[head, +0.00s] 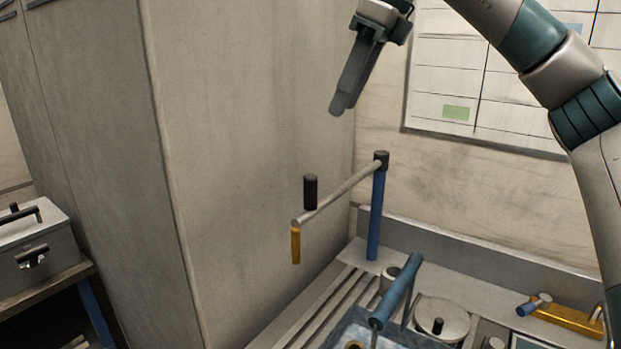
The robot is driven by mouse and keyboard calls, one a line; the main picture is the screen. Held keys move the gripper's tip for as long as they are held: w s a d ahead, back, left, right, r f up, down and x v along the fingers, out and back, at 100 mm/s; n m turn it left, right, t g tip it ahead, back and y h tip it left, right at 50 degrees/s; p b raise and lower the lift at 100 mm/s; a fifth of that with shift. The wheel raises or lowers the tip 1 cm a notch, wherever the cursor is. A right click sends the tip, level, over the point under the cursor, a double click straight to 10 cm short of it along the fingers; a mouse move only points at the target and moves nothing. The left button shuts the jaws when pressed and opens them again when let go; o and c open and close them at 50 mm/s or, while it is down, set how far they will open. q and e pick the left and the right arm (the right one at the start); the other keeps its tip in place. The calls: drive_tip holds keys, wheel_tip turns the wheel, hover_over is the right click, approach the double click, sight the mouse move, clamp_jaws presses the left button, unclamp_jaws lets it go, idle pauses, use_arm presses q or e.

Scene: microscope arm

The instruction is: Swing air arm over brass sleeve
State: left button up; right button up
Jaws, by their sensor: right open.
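The air arm appears to be the grey bar (338,193) on a blue post (376,215) with a dark cap. It reaches left and toward me from the post. A black upright knob (310,191) stands near its free end, and a yellow nozzle (296,246) hangs below that end. A small brass ring (354,345), perhaps the brass sleeve, is cut by the bottom edge, inside a blue-rimmed tray. My right gripper (340,106) is open and empty, well above the bar and apart from it, its fingers pointing down. My left gripper is not in view.
A thicker blue bar (397,290) leans over the blue-rimmed tray (338,338). A round grey lidded pot (440,318) and a yellow block (565,317) are on the bench at right. A tall grey cabinet (240,150) stands close to the left of the nozzle.

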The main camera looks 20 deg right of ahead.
sight(313, 176)
drive_tip(key=shift+f, duration=0.1)
drive_tip(key=p+x, duration=0.5)
drive_tip(key=x, duration=1)
drive_tip(key=shift+w+a+f, duration=0.15)
drive_tip(key=shift+w+f, duration=0.05)
drive_tip(key=shift+p+x, duration=0.45)
drive_tip(key=shift+x, duration=0.4)
clamp_jaws()
drive_tip(key=shift+s, duration=0.1)
